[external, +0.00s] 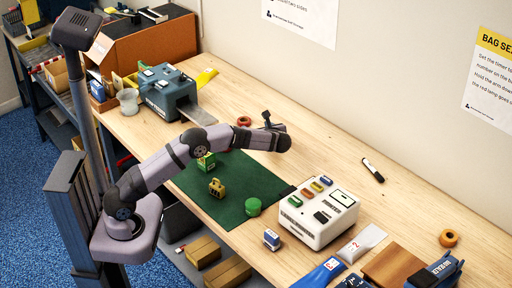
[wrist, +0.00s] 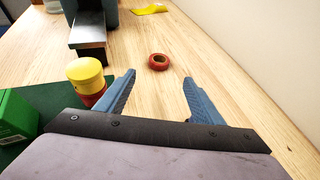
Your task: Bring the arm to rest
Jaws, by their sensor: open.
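My gripper (external: 272,122) is at the end of my arm, which stretches out above the workbench (external: 310,160) past the green mat (external: 232,205). In the wrist view its two blue fingers (wrist: 159,78) are spread wide with nothing between them. A red tape ring (wrist: 158,62) lies on the bench beyond the fingertips; it also shows in the external view (external: 244,121). The gripper appears raised above the bench and apart from everything on it.
A green box (external: 206,162), a small yellow item (external: 217,187) and a green round item (external: 253,206) stand on the mat. A yellow-topped jar (wrist: 86,70) stands left of the fingers. A white control box (external: 318,217) is right of the mat. A marker (external: 373,170) lies near the wall.

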